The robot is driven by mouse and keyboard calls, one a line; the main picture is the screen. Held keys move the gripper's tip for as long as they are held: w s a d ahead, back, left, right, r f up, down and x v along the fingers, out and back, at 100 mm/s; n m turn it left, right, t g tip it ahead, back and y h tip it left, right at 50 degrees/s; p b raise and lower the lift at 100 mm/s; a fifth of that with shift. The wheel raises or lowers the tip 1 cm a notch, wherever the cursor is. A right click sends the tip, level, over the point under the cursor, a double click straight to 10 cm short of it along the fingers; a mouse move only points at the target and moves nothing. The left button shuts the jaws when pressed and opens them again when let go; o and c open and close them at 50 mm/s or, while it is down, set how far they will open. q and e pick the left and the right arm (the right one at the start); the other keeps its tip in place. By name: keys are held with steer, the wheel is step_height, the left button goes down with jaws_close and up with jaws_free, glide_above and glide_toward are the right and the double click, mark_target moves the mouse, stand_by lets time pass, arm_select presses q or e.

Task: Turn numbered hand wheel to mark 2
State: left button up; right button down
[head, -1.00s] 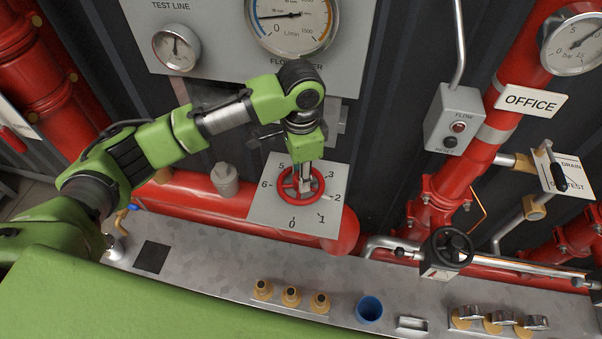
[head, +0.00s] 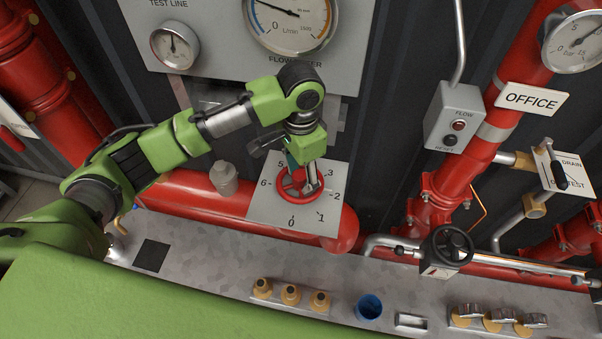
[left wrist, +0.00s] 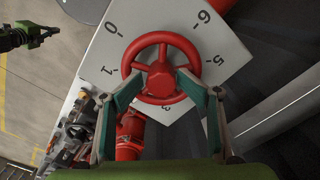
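The red numbered hand wheel (head: 299,184) sits on a pale plate (head: 262,210) with numbers around it, 0 at the bottom and 2 at the right. It also shows in the left wrist view (left wrist: 161,43). My left gripper (head: 305,180) reaches down onto the wheel. In the left wrist view my left gripper (left wrist: 161,78) has its fingers apart, one on each side of the hub, over the wheel. Whether they touch it I cannot tell. The number 2 is hidden there, and no pointer on the wheel is clear. A dark and green part of my right arm (left wrist: 38,33) shows at the edge.
The flow meter (head: 290,22) is above the wheel. A grey counter below holds brass fittings (head: 291,294) and a blue cup (head: 369,307). A black hand wheel (head: 447,246) and red pipes stand at the right. A grey cap (head: 224,178) is left of the plate.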

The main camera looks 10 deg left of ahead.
mark_target(300, 174)
arm_select(q)
steer(key=shift+a+r, duration=0.1)
steer(key=shift+w+r, duration=0.15)
steer(key=shift+r, duration=3.4)
